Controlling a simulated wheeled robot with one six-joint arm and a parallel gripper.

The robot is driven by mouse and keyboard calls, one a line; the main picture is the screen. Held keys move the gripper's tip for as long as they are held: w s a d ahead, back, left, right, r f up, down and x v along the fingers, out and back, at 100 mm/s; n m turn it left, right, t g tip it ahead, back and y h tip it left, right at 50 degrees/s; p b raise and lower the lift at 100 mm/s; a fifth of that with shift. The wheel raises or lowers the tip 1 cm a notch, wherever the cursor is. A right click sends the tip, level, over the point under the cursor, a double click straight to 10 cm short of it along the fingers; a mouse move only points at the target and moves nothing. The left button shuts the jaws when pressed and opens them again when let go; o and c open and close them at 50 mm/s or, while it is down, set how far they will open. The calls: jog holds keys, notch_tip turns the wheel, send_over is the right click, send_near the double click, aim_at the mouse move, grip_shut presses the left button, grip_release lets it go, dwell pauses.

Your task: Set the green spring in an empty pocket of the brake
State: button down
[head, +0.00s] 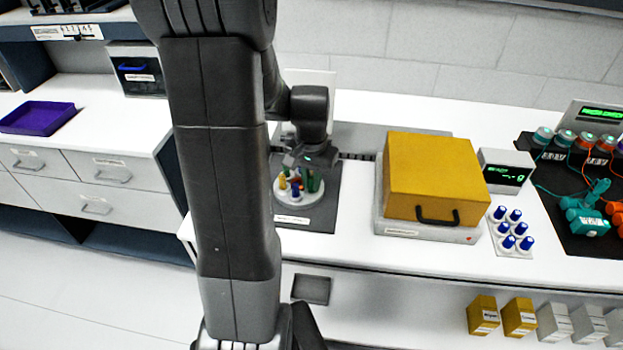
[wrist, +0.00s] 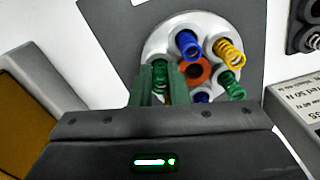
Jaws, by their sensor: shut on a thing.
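The brake (wrist: 212,22) is a pale round plate with a red-orange centre, on a dark mat. It carries a blue spring (wrist: 188,44), a yellow spring (wrist: 230,50), another green spring (wrist: 232,85) and a second blue spring (wrist: 202,97), partly hidden. My gripper (wrist: 161,78) is shut on the green spring (wrist: 160,72) at the brake's left side in the wrist view. Whether this spring's lower end is inside a pocket is hidden. In the head view my gripper (head: 309,172) points down over the brake (head: 290,200).
A yellow box with a handle (head: 435,175) stands right of the brake. Several blue-topped pieces (head: 511,231) stand beyond it, with a small display (head: 506,170) behind. A purple tray (head: 37,118) is far left. White bench top is clear in front of the yellow box.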

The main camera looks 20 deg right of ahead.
jog(key=shift+f, duration=0.1)
jog(key=c, duration=1.3)
grip_release()
jog(key=shift+r+p, duration=2.35)
jog(key=shift+r, duration=0.7)
